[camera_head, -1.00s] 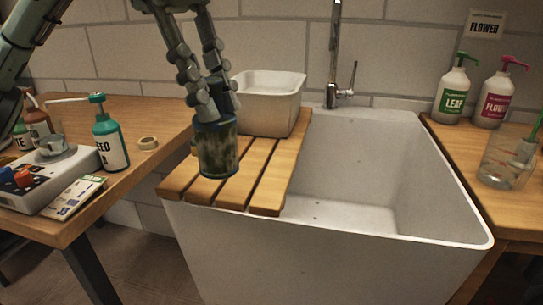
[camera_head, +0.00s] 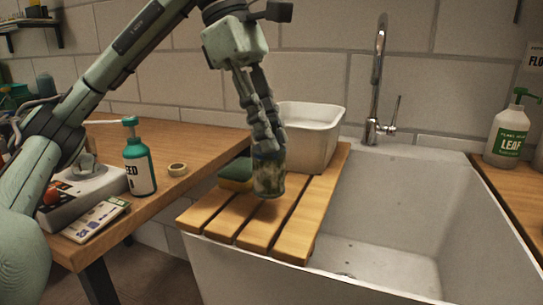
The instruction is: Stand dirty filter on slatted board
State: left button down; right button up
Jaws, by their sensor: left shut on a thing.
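The dirty filter (camera_head: 268,178) is a small upright cylinder with murky green-brown sides. My left gripper (camera_head: 266,150) is shut on its upper part from above, and the fingers hide its top. The slatted board (camera_head: 226,223) is made of light wooden slats and lies across the left side of the sink. The filter is over the middle of the board; I cannot tell whether its base touches the slats. My right gripper is not in view.
A white tub (camera_head: 316,135) stands on the board behind the filter. A green and yellow sponge (camera_head: 236,174) lies close on its left. The front slats are bare. The sink basin (camera_head: 400,220) is open to the right, with a tap (camera_head: 380,80) behind.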

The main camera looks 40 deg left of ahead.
aim_at(271, 157)
pick_arm(q)
jog(key=shift+w+f, duration=0.2)
jog(key=shift+w, duration=0.1)
notch_tip(271, 157, down, 4)
jog(key=shift+a+r, duration=0.1)
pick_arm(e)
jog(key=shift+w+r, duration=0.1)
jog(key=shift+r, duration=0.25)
pick_arm(q)
jog(key=shift+f+b, duration=0.25)
jog(key=shift+b, duration=0.05)
jog(key=c, duration=1.4)
grip_release()
jog(key=shift+o, duration=0.2)
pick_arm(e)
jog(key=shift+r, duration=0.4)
pick_arm(q)
jog(key=shift+r, duration=0.1)
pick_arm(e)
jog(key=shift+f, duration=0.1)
